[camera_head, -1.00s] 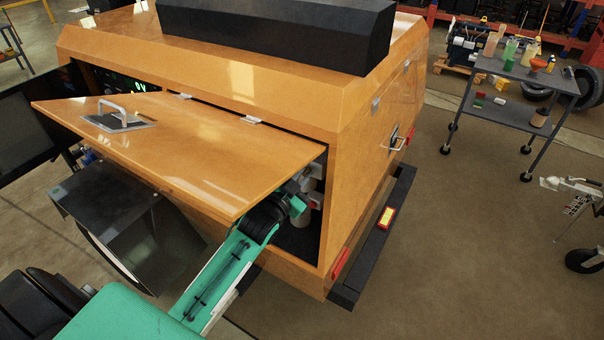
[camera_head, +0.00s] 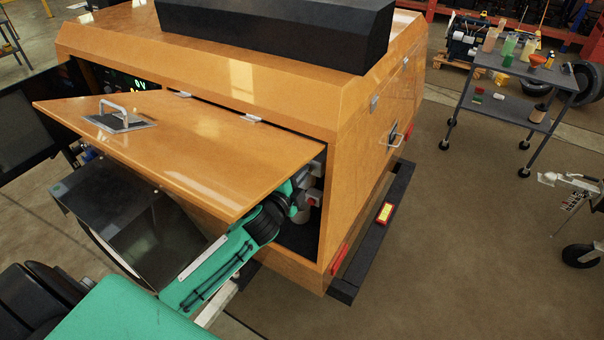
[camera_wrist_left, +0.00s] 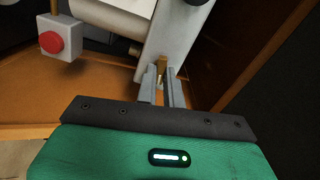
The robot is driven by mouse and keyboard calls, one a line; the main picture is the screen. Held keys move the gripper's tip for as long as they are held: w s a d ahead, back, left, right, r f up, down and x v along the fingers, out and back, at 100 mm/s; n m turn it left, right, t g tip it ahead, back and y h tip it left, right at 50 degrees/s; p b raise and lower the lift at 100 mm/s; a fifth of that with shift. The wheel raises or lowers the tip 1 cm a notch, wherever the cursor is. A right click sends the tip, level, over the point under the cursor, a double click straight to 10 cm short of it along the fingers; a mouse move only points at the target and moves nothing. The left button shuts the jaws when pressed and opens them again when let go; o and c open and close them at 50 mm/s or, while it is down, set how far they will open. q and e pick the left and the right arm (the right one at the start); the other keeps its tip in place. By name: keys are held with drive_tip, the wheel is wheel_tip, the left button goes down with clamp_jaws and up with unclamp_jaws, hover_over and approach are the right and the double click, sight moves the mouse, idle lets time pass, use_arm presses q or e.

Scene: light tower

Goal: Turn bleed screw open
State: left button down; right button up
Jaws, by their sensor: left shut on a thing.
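The bleed screw (camera_wrist_left: 161,66) appears in the left wrist view as a small brass piece on the side of a light-grey housing (camera_wrist_left: 178,42). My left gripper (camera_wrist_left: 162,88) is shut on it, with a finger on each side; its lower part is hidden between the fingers. In the head view my left arm (camera_head: 262,222) reaches under the raised orange door into the open compartment, where the housing (camera_head: 300,200) shows only in part. The fingers and the screw are hidden there. My right gripper is not in view.
The raised orange door (camera_head: 190,150) hangs just above my left arm. A red button on a grey box (camera_wrist_left: 58,40) sits left of the housing. The compartment's side wall closes in on the right. A tool cart (camera_head: 515,75) stands apart at the right.

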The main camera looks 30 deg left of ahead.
use_arm(q)
drive_tip(key=shift+m, duration=1)
drive_tip(key=shift+f, duration=0.1)
drive_tip(key=c, duration=1.5)
unclamp_jaws()
drive_tip(key=shift+s, duration=0.1)
drive_tip(key=shift+s+a+b, duration=0.2)
drive_tip(key=shift+s+b, duration=0.5)
drive_tip(key=shift+s, duration=1.55)
drive_tip(key=shift+s+a+b, duration=0.15)
drive_tip(key=shift+s+b, duration=0.55)
drive_tip(key=shift+s, duration=1.55)
drive_tip(key=shift+s+a+b, duration=0.2)
drive_tip(key=shift+s+b, duration=0.5)
drive_tip(key=shift+s, duration=1.55)
